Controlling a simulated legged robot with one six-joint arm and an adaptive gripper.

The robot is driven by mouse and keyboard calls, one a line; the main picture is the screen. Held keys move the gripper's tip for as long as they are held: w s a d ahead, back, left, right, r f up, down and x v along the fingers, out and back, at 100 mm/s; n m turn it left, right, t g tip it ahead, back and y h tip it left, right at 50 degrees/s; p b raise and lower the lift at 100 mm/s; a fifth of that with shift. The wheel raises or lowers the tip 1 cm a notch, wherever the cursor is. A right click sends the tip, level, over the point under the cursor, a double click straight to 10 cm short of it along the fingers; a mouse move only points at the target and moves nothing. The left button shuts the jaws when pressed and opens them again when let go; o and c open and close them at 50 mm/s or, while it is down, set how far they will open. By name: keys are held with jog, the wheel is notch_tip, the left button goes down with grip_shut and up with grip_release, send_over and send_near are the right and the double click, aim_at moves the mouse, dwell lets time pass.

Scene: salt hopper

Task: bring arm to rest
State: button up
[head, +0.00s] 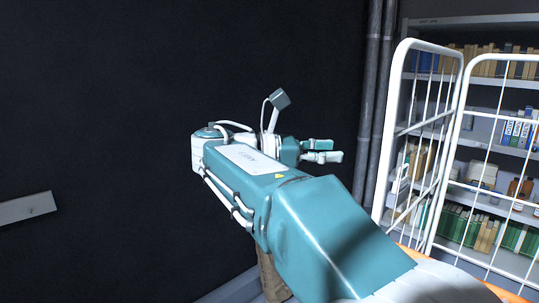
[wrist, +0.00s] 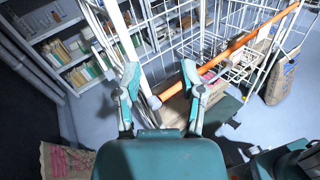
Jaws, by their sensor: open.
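My gripper (head: 334,151) is at the end of my teal and white arm, in the middle of the head view, in front of a dark wall. Its two fingers are apart and nothing is between them. In the wrist view my gripper (wrist: 163,88) also shows open and empty, its fingers pointing toward a white wire cage (wrist: 240,25). I cannot tell how close the fingers are to the cage.
The cage (head: 454,95) stands at the right, before shelves (head: 485,145) of books and binders. Dark pipes (head: 373,90) run up the wall. In the wrist view, an orange bar (wrist: 240,42) crosses the cage, and a sack (wrist: 66,160) lies at lower left.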

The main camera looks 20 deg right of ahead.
jog(key=s+a+f+m+t+y, duration=0.1)
jog(key=s+f+m+t+y, duration=0.2)
jog(key=f, duration=0.5)
jog(key=s+f+m+t+y, duration=0.1)
jog(key=s+f+t+y, duration=0.1)
jog(key=s+f+y, duration=0.45)
jog(key=s+a+f+m+t+y, duration=0.2)
jog(key=s+a+f+m+y, duration=0.1)
jog(key=a+f+m+y, duration=0.1)
jog(key=s+a+f+m+t+y, duration=0.2)
jog(key=a+f+m, duration=0.4)
jog(key=f, duration=0.3)
jog(key=shift+s+a+f+y, duration=0.25)
jog(key=shift+s+a+y, duration=0.15)
jog(key=shift+a+y, duration=0.35)
jog(key=shift+d, duration=0.2)
